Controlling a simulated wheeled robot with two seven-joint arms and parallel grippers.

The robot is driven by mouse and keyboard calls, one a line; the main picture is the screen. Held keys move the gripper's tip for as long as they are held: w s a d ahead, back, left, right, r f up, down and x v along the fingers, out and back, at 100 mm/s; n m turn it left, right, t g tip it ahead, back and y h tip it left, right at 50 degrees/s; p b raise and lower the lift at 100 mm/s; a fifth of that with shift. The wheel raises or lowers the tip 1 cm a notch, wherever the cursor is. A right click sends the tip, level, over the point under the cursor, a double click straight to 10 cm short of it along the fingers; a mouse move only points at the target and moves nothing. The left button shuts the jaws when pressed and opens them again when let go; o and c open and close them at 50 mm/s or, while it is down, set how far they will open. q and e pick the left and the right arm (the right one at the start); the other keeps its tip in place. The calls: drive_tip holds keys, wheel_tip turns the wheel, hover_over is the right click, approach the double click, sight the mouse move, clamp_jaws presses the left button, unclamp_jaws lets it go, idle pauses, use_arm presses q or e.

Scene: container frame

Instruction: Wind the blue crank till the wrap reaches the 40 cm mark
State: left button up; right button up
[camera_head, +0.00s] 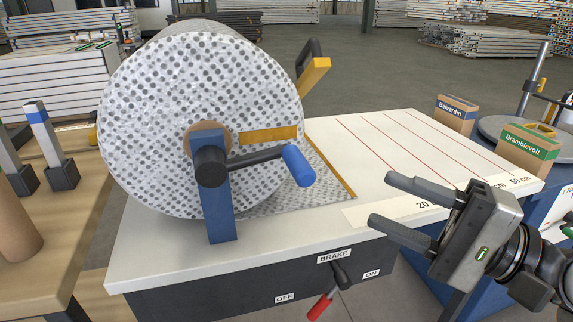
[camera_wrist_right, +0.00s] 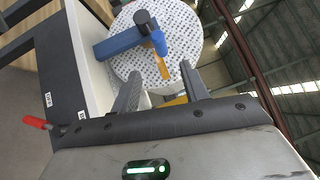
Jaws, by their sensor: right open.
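The blue crank grip (camera_head: 299,165) sits on a dark arm to the right of the roll's hub, above the table; it also shows in the right wrist view (camera_wrist_right: 158,42). The large dotted wrap roll (camera_head: 150,110) stands on a blue support (camera_head: 218,205). A short sheet of wrap (camera_head: 290,195) lies on the white table, its leading edge on a yellowish strip (camera_head: 330,168), left of the "20" label (camera_head: 422,204). The 40 cm label is not visible. My right gripper (camera_head: 380,203) is open and empty, right of the crank and apart from it. My left gripper is not in view.
The brake lever (camera_head: 320,306) has a red grip and points down-left, toward OFF. A yellow arm (camera_head: 314,76) with a dark grip rises behind the roll. Boxes marked Balvardin (camera_head: 455,114) and Bramblevolt (camera_head: 528,148) stand at the right. The table's red-lined area is clear.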

sight(286, 159)
drive_tip(key=p+x, duration=0.3)
drive_tip(key=x, duration=1.2)
drive_tip(key=shift+w, duration=0.15)
clamp_jaws()
